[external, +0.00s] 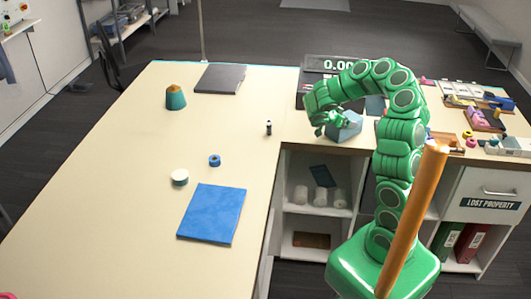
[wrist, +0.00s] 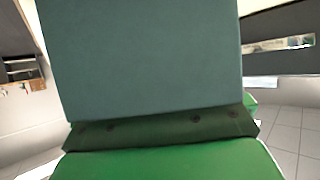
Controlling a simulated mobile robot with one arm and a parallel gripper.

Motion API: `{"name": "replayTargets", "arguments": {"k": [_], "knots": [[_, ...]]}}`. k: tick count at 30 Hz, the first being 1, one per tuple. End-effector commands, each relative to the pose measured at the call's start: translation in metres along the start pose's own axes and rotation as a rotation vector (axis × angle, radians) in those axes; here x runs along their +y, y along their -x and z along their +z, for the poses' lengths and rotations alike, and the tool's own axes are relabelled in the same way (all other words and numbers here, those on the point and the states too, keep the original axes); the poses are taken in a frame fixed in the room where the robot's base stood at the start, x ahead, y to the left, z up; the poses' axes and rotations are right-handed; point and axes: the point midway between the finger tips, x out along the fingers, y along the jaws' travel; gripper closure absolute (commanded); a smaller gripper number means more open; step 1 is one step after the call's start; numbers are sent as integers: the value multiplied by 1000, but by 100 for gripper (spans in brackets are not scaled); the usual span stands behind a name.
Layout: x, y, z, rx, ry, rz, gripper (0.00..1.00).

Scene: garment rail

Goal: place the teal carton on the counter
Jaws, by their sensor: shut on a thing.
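The teal carton (external: 349,127) is a small box, held at the end of my arm in the external view. My gripper (external: 333,123) is shut on it from its left side, by the inner corner of the counter (external: 225,135). In the wrist view the carton (wrist: 145,55) fills the upper middle as a flat teal face, close to the camera. My fingertips are mostly hidden behind it. I cannot tell whether the carton touches the surface below.
The counter carries a blue mat (external: 211,213), a white roll (external: 180,177), a blue roll (external: 214,160), a small dark bottle (external: 268,128), a teal cone (external: 175,98) and a dark folder (external: 220,78). A scale display (external: 340,64) stands behind my gripper. Trays of small items lie right. The counter's left half is mostly clear.

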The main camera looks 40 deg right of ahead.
Motion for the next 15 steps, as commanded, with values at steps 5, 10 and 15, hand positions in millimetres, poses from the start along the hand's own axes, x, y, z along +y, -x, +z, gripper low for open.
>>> {"name": "replayTargets", "arguments": {"k": [5,10,15], "knots": [[0,-1,2,0,1,1,44],[0,-1,2,0,1,0,0],[0,0,0,0,0,0,0]]}}
